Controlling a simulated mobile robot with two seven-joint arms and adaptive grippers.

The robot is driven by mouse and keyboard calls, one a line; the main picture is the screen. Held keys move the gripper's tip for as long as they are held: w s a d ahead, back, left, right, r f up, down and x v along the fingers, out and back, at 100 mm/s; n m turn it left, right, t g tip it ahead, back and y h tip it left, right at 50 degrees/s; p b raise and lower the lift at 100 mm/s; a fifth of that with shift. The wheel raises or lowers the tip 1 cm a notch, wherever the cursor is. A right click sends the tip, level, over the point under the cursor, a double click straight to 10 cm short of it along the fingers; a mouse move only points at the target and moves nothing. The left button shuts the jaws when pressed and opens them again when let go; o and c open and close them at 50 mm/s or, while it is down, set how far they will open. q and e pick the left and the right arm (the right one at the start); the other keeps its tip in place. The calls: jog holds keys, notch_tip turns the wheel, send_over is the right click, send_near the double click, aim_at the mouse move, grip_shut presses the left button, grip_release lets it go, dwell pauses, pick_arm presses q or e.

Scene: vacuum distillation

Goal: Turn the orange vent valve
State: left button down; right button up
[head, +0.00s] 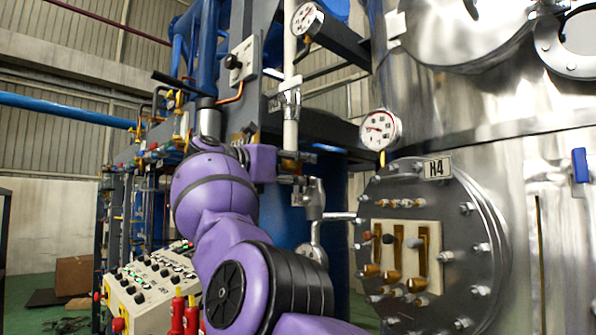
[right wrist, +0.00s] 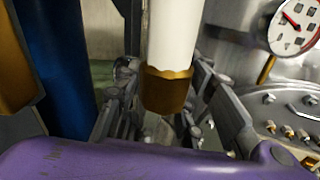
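A white vertical pipe (head: 291,75) ends in a brass-orange fitting (head: 290,164), which shows large in the right wrist view (right wrist: 167,91). I cannot tell for sure whether this fitting is the orange vent valve; no clear valve handle shows there. My right gripper (head: 293,168) is at the pipe's lower end, beyond my purple wrist. In the right wrist view, its fingers (right wrist: 165,108) stand spread on either side of the fitting, with a gap on the left. Contact on the right cannot be judged. My left gripper is not in view.
A pressure gauge (head: 380,129) and a round bolted flange (head: 440,230) on the steel vessel stand close to the right. A second gauge (head: 306,18) is above. A blue column (right wrist: 62,70) is left of the gripper. A control panel (head: 150,285) is lower left.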

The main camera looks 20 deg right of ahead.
jog(key=v, duration=1.2)
jog(key=shift+f, duration=0.1)
